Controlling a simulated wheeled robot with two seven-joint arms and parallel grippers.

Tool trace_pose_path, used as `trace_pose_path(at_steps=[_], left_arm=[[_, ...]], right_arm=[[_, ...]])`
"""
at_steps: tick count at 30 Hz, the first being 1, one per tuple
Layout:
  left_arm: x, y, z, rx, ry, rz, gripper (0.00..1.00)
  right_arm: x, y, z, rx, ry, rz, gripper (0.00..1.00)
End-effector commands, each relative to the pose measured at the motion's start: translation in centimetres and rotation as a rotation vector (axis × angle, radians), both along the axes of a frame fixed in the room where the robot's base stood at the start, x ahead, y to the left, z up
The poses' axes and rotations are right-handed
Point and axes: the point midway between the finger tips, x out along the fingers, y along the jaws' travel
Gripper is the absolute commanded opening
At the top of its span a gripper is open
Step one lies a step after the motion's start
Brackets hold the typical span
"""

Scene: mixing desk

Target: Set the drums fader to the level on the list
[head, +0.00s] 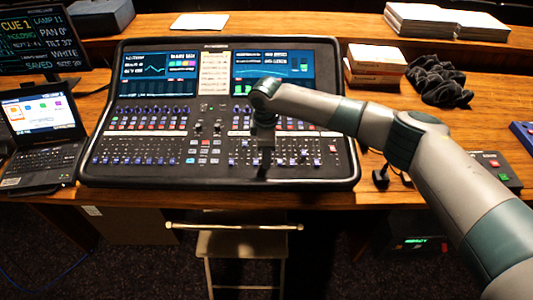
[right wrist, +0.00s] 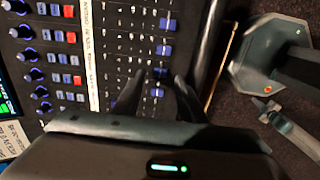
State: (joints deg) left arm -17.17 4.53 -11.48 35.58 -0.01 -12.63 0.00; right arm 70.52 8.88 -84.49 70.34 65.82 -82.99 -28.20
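The mixing desk (head: 305,174) stands on the wooden table, with rows of small blue fader caps along its front part. A pale printed sheet (head: 214,73), its text too small to read, lies between the two screens. My right gripper (head: 264,170) points down over the fader rows right of the desk's middle. In the right wrist view the right gripper (right wrist: 158,78) has its two dark fingers apart, with blue fader caps (right wrist: 161,73) showing between the tips. I cannot tell whether a finger touches a cap, or which fader is drums. My left gripper is not in view.
A laptop (head: 42,122) and a cue monitor (head: 35,38) stand on the left. Boxes (head: 375,60), a dark crumpled cloth (head: 438,80) and a small button box (head: 495,168) lie on the right. A stool (head: 240,240) stands in front of the table.

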Motion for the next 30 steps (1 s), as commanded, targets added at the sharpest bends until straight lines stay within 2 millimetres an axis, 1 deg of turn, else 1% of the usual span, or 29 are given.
trace_pose_path(at_steps=[1, 6, 17, 18, 20, 21, 22, 27, 30], left_arm=[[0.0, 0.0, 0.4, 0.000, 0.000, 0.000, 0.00], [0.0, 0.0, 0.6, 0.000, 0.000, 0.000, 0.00], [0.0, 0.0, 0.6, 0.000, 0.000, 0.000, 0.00], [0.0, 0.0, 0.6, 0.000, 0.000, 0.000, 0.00], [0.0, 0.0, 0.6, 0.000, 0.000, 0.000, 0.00], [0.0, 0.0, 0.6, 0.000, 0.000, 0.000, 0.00], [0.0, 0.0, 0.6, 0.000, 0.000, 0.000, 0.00], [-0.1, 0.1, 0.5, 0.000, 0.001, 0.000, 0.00], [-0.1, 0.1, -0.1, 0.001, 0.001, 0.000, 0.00]], right_arm=[[0.0, 0.0, -0.4, 0.000, 0.001, -0.001, 0.38], [0.2, 0.1, -1.7, 0.000, 0.000, 0.001, 0.38], [0.2, 0.0, -2.0, 0.001, -0.001, 0.001, 0.38], [0.2, 0.0, -2.0, 0.001, -0.001, 0.001, 0.28], [0.2, 0.0, -2.0, 0.001, -0.001, 0.001, 0.14], [0.2, 0.0, -2.0, 0.001, -0.001, 0.001, 0.04], [0.2, 0.0, -2.0, 0.001, -0.001, 0.001, 0.00], [0.3, 0.0, -2.0, 0.001, -0.001, 0.000, 0.00], [1.0, 0.1, -2.1, 0.000, -0.003, -0.002, 0.00]])
